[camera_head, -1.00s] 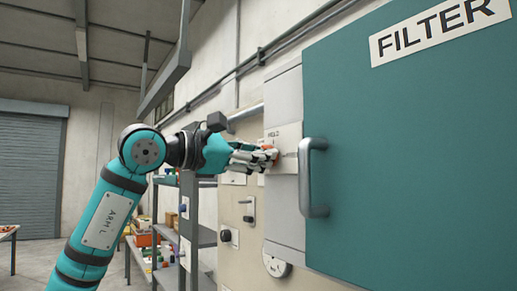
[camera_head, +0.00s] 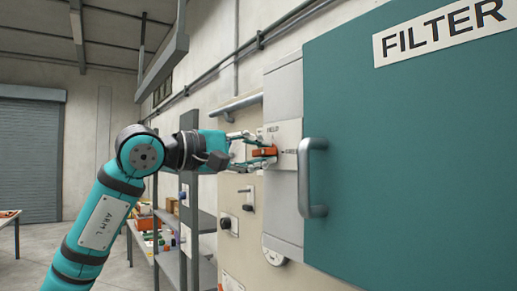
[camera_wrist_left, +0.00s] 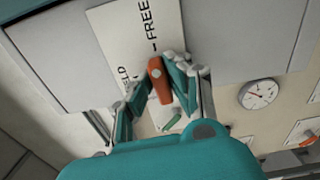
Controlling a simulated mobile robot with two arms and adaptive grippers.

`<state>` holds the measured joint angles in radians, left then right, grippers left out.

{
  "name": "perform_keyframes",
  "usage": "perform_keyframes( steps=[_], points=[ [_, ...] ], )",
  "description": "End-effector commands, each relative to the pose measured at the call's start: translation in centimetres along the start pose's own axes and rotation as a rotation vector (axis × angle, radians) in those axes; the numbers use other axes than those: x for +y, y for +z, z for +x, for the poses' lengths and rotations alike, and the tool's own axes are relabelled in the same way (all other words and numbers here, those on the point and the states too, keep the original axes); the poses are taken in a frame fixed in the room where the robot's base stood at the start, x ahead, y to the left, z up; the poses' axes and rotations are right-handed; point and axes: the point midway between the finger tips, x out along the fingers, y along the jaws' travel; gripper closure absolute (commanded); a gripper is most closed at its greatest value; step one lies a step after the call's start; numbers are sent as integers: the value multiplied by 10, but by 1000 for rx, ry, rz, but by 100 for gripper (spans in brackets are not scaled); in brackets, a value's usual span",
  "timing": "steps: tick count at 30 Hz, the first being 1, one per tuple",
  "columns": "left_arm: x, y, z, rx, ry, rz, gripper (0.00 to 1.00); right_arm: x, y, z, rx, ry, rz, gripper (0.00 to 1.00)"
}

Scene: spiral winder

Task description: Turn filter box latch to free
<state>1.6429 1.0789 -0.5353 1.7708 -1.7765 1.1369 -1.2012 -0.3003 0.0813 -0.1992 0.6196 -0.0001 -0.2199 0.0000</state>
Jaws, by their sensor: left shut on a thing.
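The orange latch (camera_head: 264,152) sits on a white plate (camera_head: 289,134) left of the teal filter box door (camera_head: 420,150). It lies about level in the head view, in line with the FREE mark at its right; the HELD mark is above it. In the wrist view the orange latch (camera_wrist_left: 160,82) points toward the FREE word, with HELD off to its left. My left gripper (camera_head: 266,150) is shut on the latch, with a finger on either side of it (camera_wrist_left: 160,85). My right gripper is not in view.
A grey door handle (camera_head: 313,178) stands out close to the right of the latch. A round gauge (camera_wrist_left: 258,93), knobs (camera_head: 228,222) and a small lever (camera_head: 248,195) are on the beige panel below. A shelf rack (camera_head: 190,220) stands behind my left arm.

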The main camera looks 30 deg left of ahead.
Motion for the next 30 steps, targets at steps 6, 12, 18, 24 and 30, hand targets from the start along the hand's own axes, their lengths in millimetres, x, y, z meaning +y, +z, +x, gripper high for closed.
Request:
perform_keyframes(
  steps=[6, 12, 18, 24, 30],
  points=[
    [0, 0, 0, 0, 1, 64, 100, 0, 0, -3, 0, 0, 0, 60],
    [0, 0, 0, 0, 1, 83, 100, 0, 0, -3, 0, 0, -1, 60],
    [0, 0, 0, 0, 1, 85, 100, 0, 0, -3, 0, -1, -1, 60],
    [0, 0, 0, 1, 1, 85, 75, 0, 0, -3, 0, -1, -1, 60],
    [0, 0, 0, 0, 1, 83, 62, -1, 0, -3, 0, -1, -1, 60]
  ],
)
